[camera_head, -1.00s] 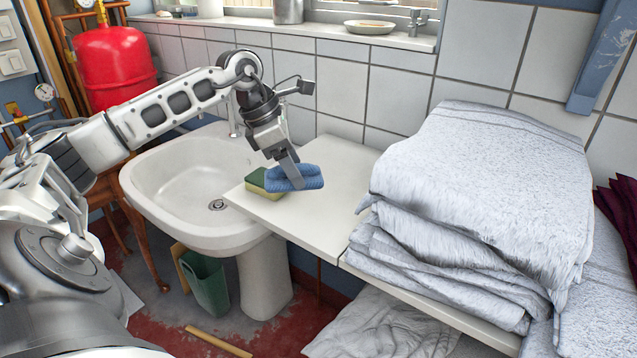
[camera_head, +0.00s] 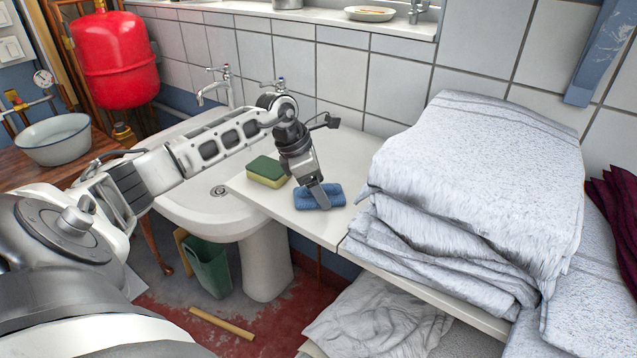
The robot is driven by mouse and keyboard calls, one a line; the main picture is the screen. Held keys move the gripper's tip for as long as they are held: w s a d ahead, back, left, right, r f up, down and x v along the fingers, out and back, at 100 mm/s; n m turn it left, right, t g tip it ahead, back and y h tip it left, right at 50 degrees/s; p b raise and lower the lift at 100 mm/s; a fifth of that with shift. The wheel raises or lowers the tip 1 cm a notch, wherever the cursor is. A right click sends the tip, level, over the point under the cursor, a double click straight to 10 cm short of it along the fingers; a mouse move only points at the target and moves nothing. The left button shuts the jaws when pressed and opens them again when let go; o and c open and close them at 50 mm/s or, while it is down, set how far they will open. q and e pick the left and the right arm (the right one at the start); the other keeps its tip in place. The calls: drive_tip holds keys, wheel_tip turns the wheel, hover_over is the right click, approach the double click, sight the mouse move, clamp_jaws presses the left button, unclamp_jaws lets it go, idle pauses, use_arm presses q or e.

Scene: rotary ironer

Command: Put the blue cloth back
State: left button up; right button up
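The blue cloth (camera_head: 334,191) is a small folded pad. It lies on the white board (camera_head: 262,196) beside the sink, to the right of the green and yellow sponge (camera_head: 266,171) and apart from it. My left gripper (camera_head: 319,196) points down at the cloth from above, with a finger across its front. The fingers line up in this view, so I cannot tell whether they are closed on the cloth or open around it. My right gripper is not in view.
A stack of folded grey-white towels (camera_head: 470,180) stands right of the cloth. The white sink (camera_head: 180,200) with its taps is to the left, and a tiled wall is behind. A metal bowl (camera_head: 55,139) sits on a wooden table. Bare board shows around the cloth.

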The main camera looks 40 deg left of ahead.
use_arm(q)
drive_tip(key=shift+o, duration=0.7)
drive_tip(key=shift+r, duration=0.1)
drive_tip(key=shift+s+a+r, duration=0.1)
drive_tip(key=shift+a+r, duration=0.05)
drive_tip(key=shift+r, duration=0.05)
drive_tip(key=b+v, duration=0.1)
drive_tip(key=v, duration=1)
drive_tip(key=shift+r+b, duration=0.2)
drive_tip(key=shift+b, duration=0.2)
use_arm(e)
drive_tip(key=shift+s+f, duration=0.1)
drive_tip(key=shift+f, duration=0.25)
use_arm(q)
drive_tip(key=shift+s, duration=0.15)
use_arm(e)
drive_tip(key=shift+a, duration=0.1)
